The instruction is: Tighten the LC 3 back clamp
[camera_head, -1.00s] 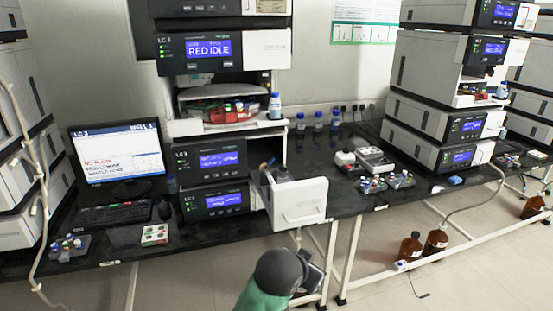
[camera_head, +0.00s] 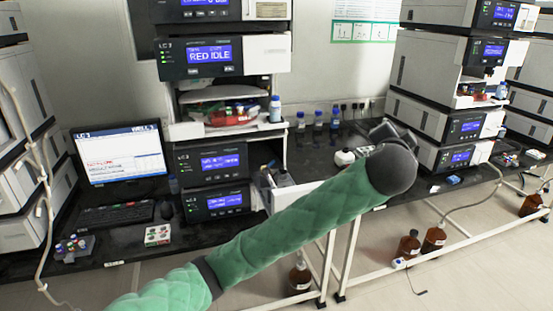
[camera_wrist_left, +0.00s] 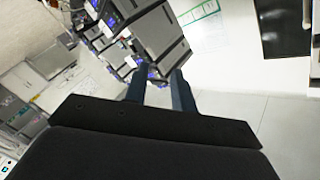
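The LC 3 stack (camera_head: 225,160) stands left of centre in the head view, its upper screen reading RED IDLE. Its lower white drawer (camera_head: 300,190) is pulled out, with grey and dark parts (camera_head: 280,177) inside. I cannot make out the back clamp; my green left arm covers much of the drawer front. My left gripper (camera_head: 378,131) is raised beyond the drawer, to its right, in front of the bench items and apart from the drawer. In the left wrist view my left gripper's (camera_wrist_left: 161,82) two fingers stand apart, with nothing between them. My right gripper is not in view.
A monitor (camera_head: 120,155) and keyboard (camera_head: 115,215) are on the bench at left. Another instrument stack (camera_head: 445,110) stands at right. Small bottles (camera_head: 318,120) line the back of the bench. Brown bottles (camera_head: 433,240) stand on the floor below.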

